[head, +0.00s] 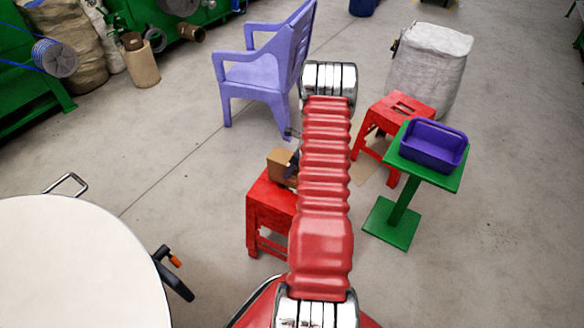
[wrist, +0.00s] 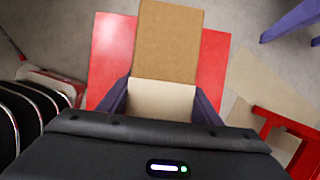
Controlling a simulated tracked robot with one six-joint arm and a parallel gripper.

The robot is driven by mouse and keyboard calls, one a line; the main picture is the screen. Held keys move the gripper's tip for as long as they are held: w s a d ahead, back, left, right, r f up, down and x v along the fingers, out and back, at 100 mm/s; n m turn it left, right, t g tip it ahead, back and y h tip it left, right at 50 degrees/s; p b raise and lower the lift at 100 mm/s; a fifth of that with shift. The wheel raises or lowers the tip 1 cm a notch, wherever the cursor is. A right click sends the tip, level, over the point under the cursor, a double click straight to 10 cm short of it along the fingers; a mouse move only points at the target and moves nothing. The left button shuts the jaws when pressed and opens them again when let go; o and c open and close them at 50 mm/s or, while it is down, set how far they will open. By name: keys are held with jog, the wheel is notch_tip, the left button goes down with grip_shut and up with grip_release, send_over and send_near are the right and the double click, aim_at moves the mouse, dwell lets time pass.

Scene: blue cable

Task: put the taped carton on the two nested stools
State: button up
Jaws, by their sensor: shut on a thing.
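The brown carton (head: 281,168) shows beside my arm in the head view, at the back of the front red stool's top. In the wrist view the carton (wrist: 170,45) has a brown face and a paler face towards me. My gripper (wrist: 161,98) is shut on it, with a dark finger on each side. The red stool stack (head: 268,208) stands under the carton, and its red top (wrist: 110,50) shows on both sides of it in the wrist view. I cannot tell whether the carton touches the seat. My arm hides the stack's right side and most of the gripper.
Another red stool (head: 402,108) stands to the right, near a green stand (head: 392,218) with a purple bin (head: 433,146). A purple chair (head: 258,75) and a white sack (head: 430,65) are behind. A round white table (head: 80,265) is at front left.

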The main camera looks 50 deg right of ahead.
dwell(0.3)
jog(key=o, duration=1.6)
jog(key=shift+f, duration=0.1)
jog(key=shift+c, duration=0.2)
jog(key=v, duration=1.2)
